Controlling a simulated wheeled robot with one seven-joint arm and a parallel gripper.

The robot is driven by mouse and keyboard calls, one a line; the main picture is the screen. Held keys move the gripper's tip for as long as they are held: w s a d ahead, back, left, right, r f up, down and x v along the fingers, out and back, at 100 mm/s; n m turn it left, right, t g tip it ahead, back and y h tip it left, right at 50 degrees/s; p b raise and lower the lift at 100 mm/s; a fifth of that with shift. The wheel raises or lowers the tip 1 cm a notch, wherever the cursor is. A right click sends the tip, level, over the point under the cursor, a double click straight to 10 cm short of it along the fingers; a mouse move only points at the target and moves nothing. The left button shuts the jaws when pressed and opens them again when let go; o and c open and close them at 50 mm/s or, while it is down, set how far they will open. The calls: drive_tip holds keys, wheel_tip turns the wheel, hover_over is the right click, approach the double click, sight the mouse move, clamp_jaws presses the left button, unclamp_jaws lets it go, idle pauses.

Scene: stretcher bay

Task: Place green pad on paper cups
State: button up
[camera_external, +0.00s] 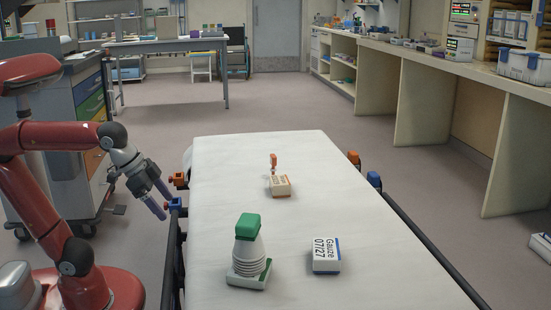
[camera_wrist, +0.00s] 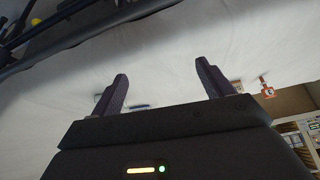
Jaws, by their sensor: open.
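The green pad (camera_external: 247,226) rests on top of the stack of white paper cups (camera_external: 249,256), at the near left of the white-covered stretcher. The cups are upside down and look upright. They stand on a flat white box with a green edge (camera_external: 248,280). My gripper (camera_external: 166,204) is open and empty, off the stretcher's left side, apart from the pad and cups. In the wrist view its two dark fingers (camera_wrist: 162,75) are spread, with white sheet between and beyond them. The small shapes behind the fingers there are too hidden to name.
A white gauze box with a blue edge (camera_external: 326,255) lies right of the cups. A small white box (camera_external: 279,186) with an orange piece (camera_external: 273,163) sits farther back. Dark rails with orange and blue clamps flank the stretcher (camera_external: 240,160).

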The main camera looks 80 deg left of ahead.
drive_tip(key=s+a+f+n, duration=0.1)
drive_tip(key=s+a+f, duration=0.3)
drive_tip(key=s+f, duration=0.3)
wheel_tip(320, 180, down, 3)
drive_tip(key=shift+r, duration=0.2)
